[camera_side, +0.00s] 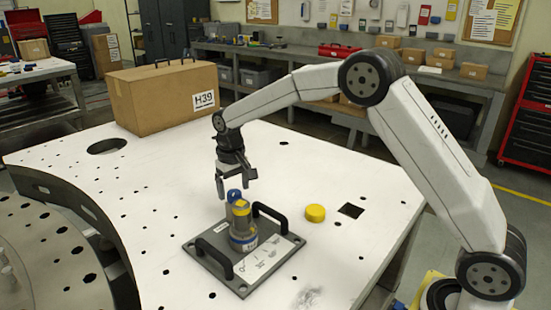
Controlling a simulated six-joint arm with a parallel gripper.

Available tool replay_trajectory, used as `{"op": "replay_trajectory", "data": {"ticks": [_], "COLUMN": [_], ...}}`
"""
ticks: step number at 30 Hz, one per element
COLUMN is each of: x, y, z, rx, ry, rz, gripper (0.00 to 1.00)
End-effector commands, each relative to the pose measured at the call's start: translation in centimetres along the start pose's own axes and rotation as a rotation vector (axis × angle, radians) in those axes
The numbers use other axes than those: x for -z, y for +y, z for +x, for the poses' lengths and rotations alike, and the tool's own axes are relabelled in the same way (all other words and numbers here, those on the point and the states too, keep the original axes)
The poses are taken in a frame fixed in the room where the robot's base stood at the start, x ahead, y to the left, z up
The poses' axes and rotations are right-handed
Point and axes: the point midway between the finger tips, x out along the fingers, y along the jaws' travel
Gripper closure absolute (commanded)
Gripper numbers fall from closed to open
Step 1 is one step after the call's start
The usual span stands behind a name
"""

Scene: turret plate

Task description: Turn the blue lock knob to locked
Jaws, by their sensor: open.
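I cannot tell whether either finger touches the knob. The knob's lock marking is too small to read here.
Two black handles rise from the plate, one on the right (281,218) and one at front left (214,259). A yellow cap (315,212) lies to the right. A brown box (163,97) stands at the back left. The white table (330,270) has holes and free room at front right.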

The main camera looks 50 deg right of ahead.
Motion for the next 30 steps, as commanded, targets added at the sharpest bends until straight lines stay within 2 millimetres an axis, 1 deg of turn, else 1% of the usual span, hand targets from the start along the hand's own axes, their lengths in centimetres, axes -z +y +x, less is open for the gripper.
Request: {"op": "replay_trajectory", "data": {"ticks": [3, 6, 14, 15, 17, 18, 20, 21, 23, 24, 30], "x": [0.0, 0.0, 0.0, 0.0, 0.0, 0.0, 0.0, 0.0, 0.0, 0.0, 0.0], "y": [0.0, 0.0, 0.0, 0.0, 0.0, 0.0, 0.0, 0.0, 0.0, 0.0, 0.0], "z": [0.9, 1.4, 1.5, 1.5, 1.5, 1.5, 1.5, 1.5, 1.4, 1.4, 1.4], "rx": [0.000, 0.000, 0.000, 0.000, 0.000, 0.000, 0.000, 0.000, 0.000, 0.000, 0.000], "ry": [-0.001, 0.000, 0.000, 0.000, 0.000, 0.000, 0.000, 0.000, 0.000, 0.000, 0.000], "rz": [0.000, 0.000, 0.000, 0.000, 0.000, 0.000, 0.000, 0.000, 0.000, 0.000, 0.011], "gripper": [0.10, 0.10, 0.10, 0.13, 0.32, 0.45, 0.64, 0.76, 0.95, 1.00, 1.00]}}
